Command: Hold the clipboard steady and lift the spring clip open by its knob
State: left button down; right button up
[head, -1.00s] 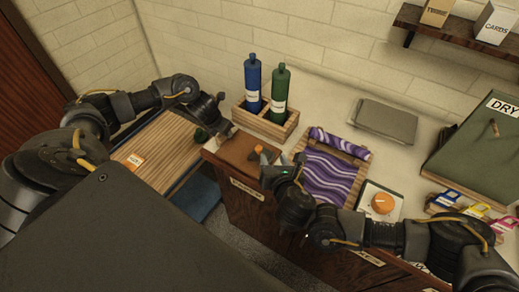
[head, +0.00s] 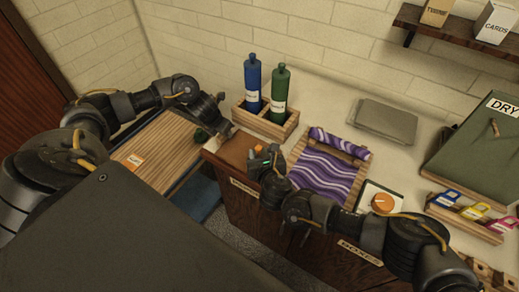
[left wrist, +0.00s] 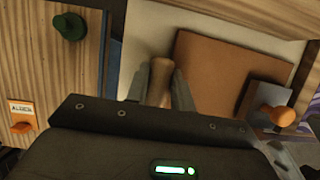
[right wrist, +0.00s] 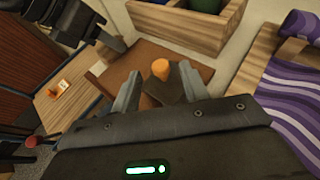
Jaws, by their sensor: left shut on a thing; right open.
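The brown clipboard (head: 236,151) lies flat on the counter; it also shows in the left wrist view (left wrist: 220,75). Its dark spring clip (left wrist: 262,98) carries an orange knob (left wrist: 278,116), at the clipboard's right side in that view. My left gripper (left wrist: 160,85) is shut on a light wooden grip (left wrist: 159,78) beside the clipboard's edge. My right gripper (right wrist: 160,82) is open and empty. In the right wrist view the orange knob (right wrist: 160,69) shows between its fingertips; I cannot tell whether they touch it. In the head view, my right gripper (head: 266,156) covers part of the clip.
A wooden caddy (head: 265,122) with blue and green bottles stands behind the clipboard. A purple marbled sheet (head: 322,174) in a wooden tray lies to the right. A slatted wooden board (head: 155,150) with a green knob lies left. An orange dial (head: 382,202) sits further right.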

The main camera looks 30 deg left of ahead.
aim_at(261, 153)
jog(key=shift+x, duration=1.5)
